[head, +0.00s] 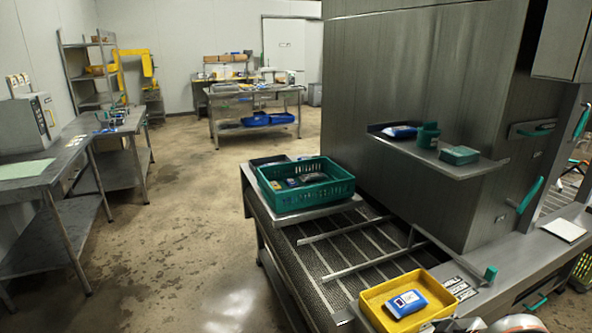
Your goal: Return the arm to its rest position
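Part of my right arm shows at the bottom right edge, and the grey end of my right gripper (440,326) is just in view there. It is at the near right corner of a yellow tray (370,316). Its fingers are mostly cut off by the frame, so I cannot tell whether they are open or shut, or whether they touch the tray. A blue and white packet (406,303) lies in the yellow tray. My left gripper is not in view.
A green crate (312,196) with several packs sits on the metal conveyor table (322,262). A steel cabinet (420,95) with a shelf (445,163) rises behind. A green-knobbed post (490,275) stands beside the yellow tray. The floor (190,230) at left is clear.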

